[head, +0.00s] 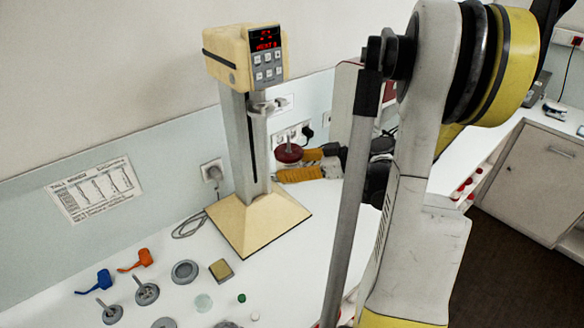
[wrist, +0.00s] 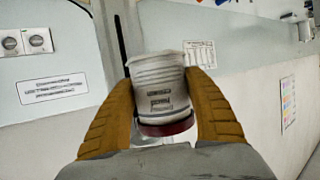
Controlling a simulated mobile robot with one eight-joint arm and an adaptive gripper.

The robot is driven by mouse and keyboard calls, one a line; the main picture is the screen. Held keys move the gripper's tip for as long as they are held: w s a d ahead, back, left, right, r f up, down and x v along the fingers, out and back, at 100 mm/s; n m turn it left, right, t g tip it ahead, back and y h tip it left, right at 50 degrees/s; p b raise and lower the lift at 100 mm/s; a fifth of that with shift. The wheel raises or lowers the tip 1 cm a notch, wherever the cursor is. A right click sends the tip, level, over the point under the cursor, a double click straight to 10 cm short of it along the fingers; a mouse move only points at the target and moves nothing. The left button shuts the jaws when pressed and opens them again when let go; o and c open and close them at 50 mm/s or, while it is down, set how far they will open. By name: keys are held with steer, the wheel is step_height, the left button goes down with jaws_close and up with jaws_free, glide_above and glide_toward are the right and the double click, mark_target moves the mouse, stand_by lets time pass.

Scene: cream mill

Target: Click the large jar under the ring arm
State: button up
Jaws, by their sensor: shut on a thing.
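My gripper (head: 297,166) has orange ribbed fingers and is shut on the large jar (wrist: 160,95), which is white with grey print and has a dark red lid. The wrist picture is upside down, so the red end is the top. In the head view the red lid (head: 288,154) shows with a small grey stub on it; the body is mostly hidden or merges with the pale surroundings. The ring arm (head: 264,106) juts from the column of the cream stand (head: 240,120). The jar is held to the right of the column, lower in the picture than the ring arm.
The stand's sloped base (head: 258,222) sits on the white worktop. Several small items lie in front, among them a blue tool (head: 98,283), an orange tool (head: 136,260) and a grey disc (head: 185,271). A cable lies left of the base. Wall sockets are behind the jar.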

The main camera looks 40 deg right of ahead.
steer(key=w, duration=1.1)
steer(key=shift+w+d, duration=0.3)
steer(key=shift+w, duration=0.1)
steer(key=shift+r, duration=0.15)
steer(key=shift+r+p, duration=0.85)
steer(key=shift+r, duration=0.5)
steer(key=shift+r, duration=0.25)
stand_by(0.3)
steer(key=shift+r+p, duration=0.65)
steer(key=shift+r, duration=0.25)
steer(key=shift+r, duration=0.35)
stand_by(0.5)
steer(key=o, duration=1.8)
steer(key=shift+c, duration=0.2)
